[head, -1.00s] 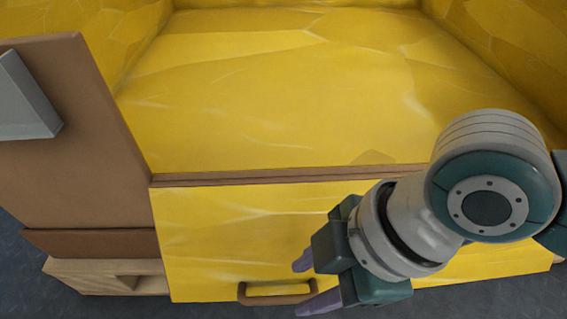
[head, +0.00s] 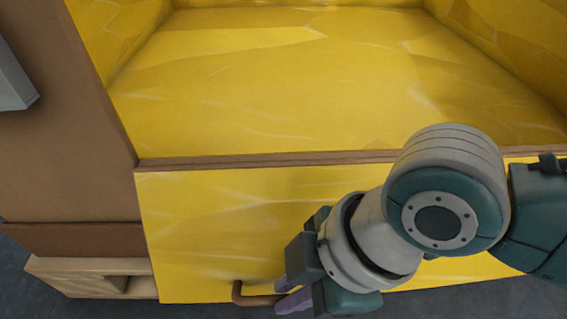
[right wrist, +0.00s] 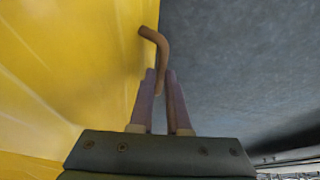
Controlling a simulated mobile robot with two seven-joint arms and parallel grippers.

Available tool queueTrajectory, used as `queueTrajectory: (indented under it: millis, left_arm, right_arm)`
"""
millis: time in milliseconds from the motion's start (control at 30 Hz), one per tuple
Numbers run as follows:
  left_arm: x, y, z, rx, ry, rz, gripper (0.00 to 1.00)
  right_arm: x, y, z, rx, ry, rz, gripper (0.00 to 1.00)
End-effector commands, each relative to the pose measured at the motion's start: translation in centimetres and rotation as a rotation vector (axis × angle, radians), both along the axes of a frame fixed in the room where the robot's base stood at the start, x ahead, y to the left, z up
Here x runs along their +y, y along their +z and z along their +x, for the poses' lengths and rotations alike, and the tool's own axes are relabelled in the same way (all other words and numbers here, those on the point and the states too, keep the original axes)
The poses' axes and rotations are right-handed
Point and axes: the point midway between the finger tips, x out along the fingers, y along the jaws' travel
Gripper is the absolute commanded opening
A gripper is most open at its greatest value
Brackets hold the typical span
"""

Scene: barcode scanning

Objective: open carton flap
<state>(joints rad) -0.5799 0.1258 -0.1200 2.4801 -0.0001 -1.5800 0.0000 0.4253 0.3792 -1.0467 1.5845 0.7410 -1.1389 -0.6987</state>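The yellow carton (head: 280,75) has an open top and fills most of the head view. Its front flap (head: 215,215) stands upright below the brown rim. A brown bar handle (head: 250,298) sits low on the flap and shows in the right wrist view (right wrist: 155,40). My right gripper (head: 285,292) is at the right part of the handle. In the right wrist view, its two purple fingers (right wrist: 161,76) are close together, with the handle between them. The right part of the handle is hidden by the gripper. My left gripper is not in view.
A brown panel (head: 60,130) with a grey piece (head: 14,85) on it stands left of the carton. A pale wooden base (head: 75,275) is under it. The grey floor (right wrist: 235,70) in front of the flap looks clear.

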Motion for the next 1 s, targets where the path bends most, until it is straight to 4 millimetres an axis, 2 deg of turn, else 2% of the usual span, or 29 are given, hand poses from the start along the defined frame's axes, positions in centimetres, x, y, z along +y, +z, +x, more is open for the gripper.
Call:
queueTrajectory:
  millis: [33, 100, 1000]
  left_arm:
    - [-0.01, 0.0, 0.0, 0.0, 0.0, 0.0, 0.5]
    - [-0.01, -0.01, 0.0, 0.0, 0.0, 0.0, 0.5]
    - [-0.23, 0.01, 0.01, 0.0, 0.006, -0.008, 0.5]
  right_arm:
    - [-0.01, 0.0, 0.0, 0.0, 0.0, 0.0, 0.06]
    - [-0.01, 0.0, 0.0, 0.0, 0.0, 0.0, 0.0]
    - [-0.02, -0.02, -0.01, 0.0, 0.0, 0.0, 0.0]
